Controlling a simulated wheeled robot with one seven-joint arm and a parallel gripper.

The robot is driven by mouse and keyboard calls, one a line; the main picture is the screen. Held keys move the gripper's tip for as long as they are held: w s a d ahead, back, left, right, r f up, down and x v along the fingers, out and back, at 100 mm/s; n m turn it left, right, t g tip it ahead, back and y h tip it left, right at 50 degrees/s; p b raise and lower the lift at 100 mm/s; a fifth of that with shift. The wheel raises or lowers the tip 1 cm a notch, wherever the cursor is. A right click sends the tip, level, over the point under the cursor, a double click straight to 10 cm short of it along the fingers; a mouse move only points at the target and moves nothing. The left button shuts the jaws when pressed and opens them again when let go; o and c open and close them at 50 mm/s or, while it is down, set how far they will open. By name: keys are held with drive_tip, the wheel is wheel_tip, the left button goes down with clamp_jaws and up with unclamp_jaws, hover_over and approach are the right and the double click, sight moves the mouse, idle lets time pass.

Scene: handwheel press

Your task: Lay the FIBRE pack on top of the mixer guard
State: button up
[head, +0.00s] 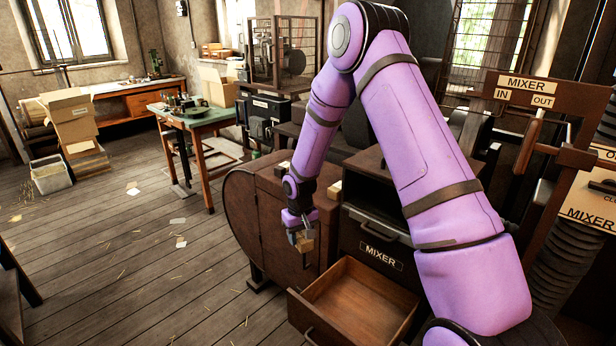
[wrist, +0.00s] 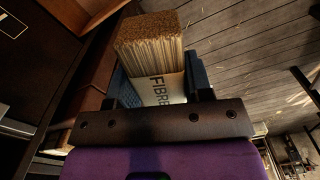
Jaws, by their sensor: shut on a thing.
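The FIBRE pack (wrist: 155,60) is a tan, fibrous block with a pale label band reading FIBRE. My gripper (wrist: 160,85) is shut on it, with a dark finger on each side. In the head view my gripper (head: 301,232) points down, and part of the pack (head: 306,243) shows as a small tan patch. The brown housing with a rounded left side (head: 255,215), which looks like the mixer guard, stands beside and behind my gripper. I cannot tell the exact gap between them. Part of the housing's top is hidden by my arm.
A small pale block (head: 335,190) and another (head: 283,168) sit at the housing's top. An open, empty wooden drawer (head: 345,305) juts out below the black MIXER front (head: 381,257). A MIXER IN/OUT sign (head: 527,90) stands right.

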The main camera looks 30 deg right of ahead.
drive_tip(key=w+d+r, duration=0.4)
drive_tip(key=w, duration=0.4)
wheel_tip(320, 180, up, 23)
drive_tip(key=n, duration=0.4)
hover_over(319, 190)
wheel_tip(319, 190, down, 24)
drive_tip(key=shift+w+f, duration=0.1)
drive_tip(key=shift+f, duration=0.05)
drive_tip(key=shift+f, duration=0.15)
drive_tip(key=o, duration=0.9)
drive_tip(key=shift+o, duration=0.2)
